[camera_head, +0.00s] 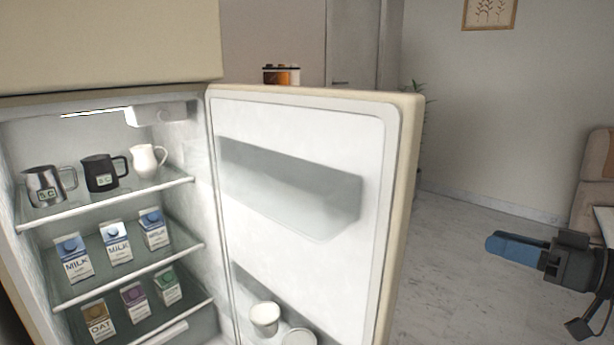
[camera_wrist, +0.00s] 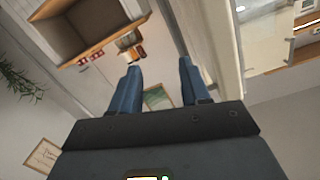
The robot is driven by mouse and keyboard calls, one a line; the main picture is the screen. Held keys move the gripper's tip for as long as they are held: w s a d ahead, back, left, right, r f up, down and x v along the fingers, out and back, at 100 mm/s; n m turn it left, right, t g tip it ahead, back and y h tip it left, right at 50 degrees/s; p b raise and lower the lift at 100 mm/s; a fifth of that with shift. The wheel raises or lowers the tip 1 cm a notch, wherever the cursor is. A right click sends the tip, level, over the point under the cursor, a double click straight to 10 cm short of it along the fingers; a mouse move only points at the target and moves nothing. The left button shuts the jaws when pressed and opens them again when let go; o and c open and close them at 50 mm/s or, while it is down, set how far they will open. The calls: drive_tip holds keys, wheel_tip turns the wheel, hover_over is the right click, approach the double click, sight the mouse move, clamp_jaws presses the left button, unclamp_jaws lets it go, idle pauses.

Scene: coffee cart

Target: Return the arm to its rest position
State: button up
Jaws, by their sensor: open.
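My gripper (camera_head: 497,247) is at the lower right in the head view, well to the right of the open fridge door (camera_head: 402,190). It points left, and its blue fingers overlap from this side. In the wrist view my gripper (camera_wrist: 160,85) shows two blue fingers set wide apart with nothing between them. It is open and empty and touches nothing that I can see.
The fridge holds a steel pitcher (camera_head: 44,186), a black pitcher (camera_head: 100,173), a white pitcher (camera_head: 148,161) and several cartons (camera_head: 117,243). White cups (camera_head: 264,318) sit low in the door. A tan chair (camera_head: 594,180) stands at the right edge. The floor (camera_head: 450,250) beyond the door looks clear.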

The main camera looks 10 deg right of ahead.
drive_tip(key=s+a+f+m+h, duration=0.2)
drive_tip(key=a+f+m+h, duration=0.25)
drive_tip(key=f, duration=0.65)
drive_tip(key=s+a+f+m+h, duration=0.1)
drive_tip(key=s+a+f+h, duration=0.1)
drive_tip(key=s+a+f, duration=0.3)
drive_tip(key=s+a+f+m+g+h, duration=0.1)
drive_tip(key=s+f+h, duration=0.15)
drive_tip(key=s, duration=0.55)
drive_tip(key=s+a+f+m+h, duration=0.1)
drive_tip(key=s+a+f, duration=0.2)
drive_tip(key=s+f, duration=0.25)
drive_tip(key=s+a+r+n+t, duration=0.1)
drive_tip(key=s+a+r+n, duration=0.15)
drive_tip(key=s+r, duration=0.45)
drive_tip(key=s+a+r+n+t, duration=0.1)
drive_tip(key=s+a+r, duration=0.2)
drive_tip(key=s, duration=0.7)
wheel_tip(320, 180, up, 19)
drive_tip(key=p, duration=1.8)
drive_tip(key=shift+s+d, duration=0.15)
drive_tip(key=shift+s, duration=0.15)
drive_tip(key=shift+f, duration=0.15)
